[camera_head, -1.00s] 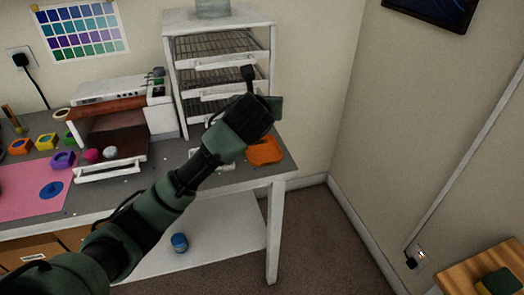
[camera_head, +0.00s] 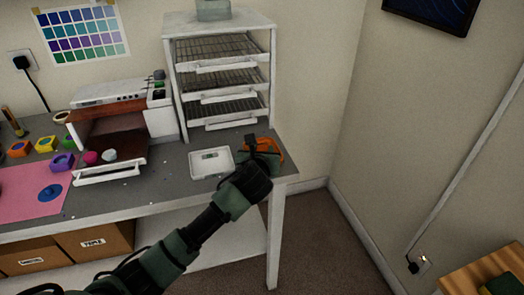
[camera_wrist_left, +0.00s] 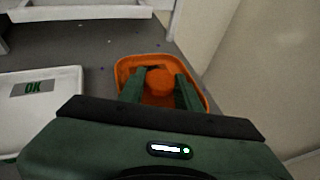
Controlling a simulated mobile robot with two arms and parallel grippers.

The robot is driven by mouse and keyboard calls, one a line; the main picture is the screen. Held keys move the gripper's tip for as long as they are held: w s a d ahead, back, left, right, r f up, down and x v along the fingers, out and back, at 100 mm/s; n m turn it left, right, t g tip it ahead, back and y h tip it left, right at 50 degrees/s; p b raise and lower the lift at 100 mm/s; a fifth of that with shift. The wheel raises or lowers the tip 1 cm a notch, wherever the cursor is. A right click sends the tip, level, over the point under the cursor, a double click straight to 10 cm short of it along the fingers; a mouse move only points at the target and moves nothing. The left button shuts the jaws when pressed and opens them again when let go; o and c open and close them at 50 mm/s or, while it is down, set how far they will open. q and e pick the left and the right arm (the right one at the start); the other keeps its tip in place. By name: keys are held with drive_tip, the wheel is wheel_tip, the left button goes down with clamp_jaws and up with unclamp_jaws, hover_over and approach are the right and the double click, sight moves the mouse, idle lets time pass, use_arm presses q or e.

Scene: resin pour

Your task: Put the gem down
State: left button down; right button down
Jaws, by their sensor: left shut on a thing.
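My left gripper (camera_head: 262,152) reaches over the orange tray (camera_head: 281,150) at the right end of the workbench. In the left wrist view the gripper (camera_wrist_left: 160,86) is shut on a round orange piece, the gem (camera_wrist_left: 160,80), held between its two fingers. The gem is inside the outline of the orange tray (camera_wrist_left: 203,97). I cannot tell whether it touches the tray floor. In the head view the gripper hides the gem and part of the tray. My right gripper is not in view.
A white device (camera_head: 211,163) is just left of the tray; its display reads OK in the wrist view (camera_wrist_left: 42,88). A white rack (camera_head: 176,90) with wire shelves stands behind. An open brown-fronted box (camera_head: 105,110) is further left. The bench's right edge is close to the tray.

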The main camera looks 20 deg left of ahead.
use_arm(q)
drive_tip(key=c, duration=1)
unclamp_jaws()
drive_tip(key=shift+f, duration=0.15)
drive_tip(key=shift+s+r, duration=0.25)
drive_tip(key=shift+r, duration=0.05)
drive_tip(key=v, duration=1.1)
drive_tip(key=shift+s+r, duration=0.15)
drive_tip(key=shift+s, duration=0.05)
drive_tip(key=shift+d, duration=0.15)
